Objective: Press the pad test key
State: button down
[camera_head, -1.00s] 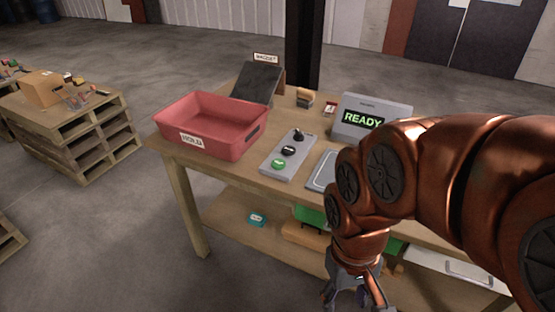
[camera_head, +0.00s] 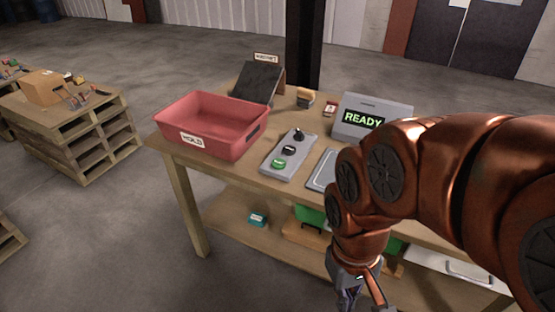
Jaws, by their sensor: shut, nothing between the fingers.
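A grey display box (camera_head: 375,104) behind and to the right shows READY. A flat grey pad (camera_head: 322,172) lies right of the panel, partly hidden by my arm. My gripper (camera_head: 352,299) is shut and empty at the bottom edge, in front of the table and below its top.
A red bin (camera_head: 214,111) labelled HOLD stands left of the panel. A dark sloped board (camera_head: 258,84) and small items stand behind. Pallets (camera_head: 75,140) stand left; the floor between is clear.

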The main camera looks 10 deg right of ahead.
aim_at(278, 164)
jog(key=u, duration=3.9)
jog(key=k, duration=0.55)
jog(key=z, duration=1.75)
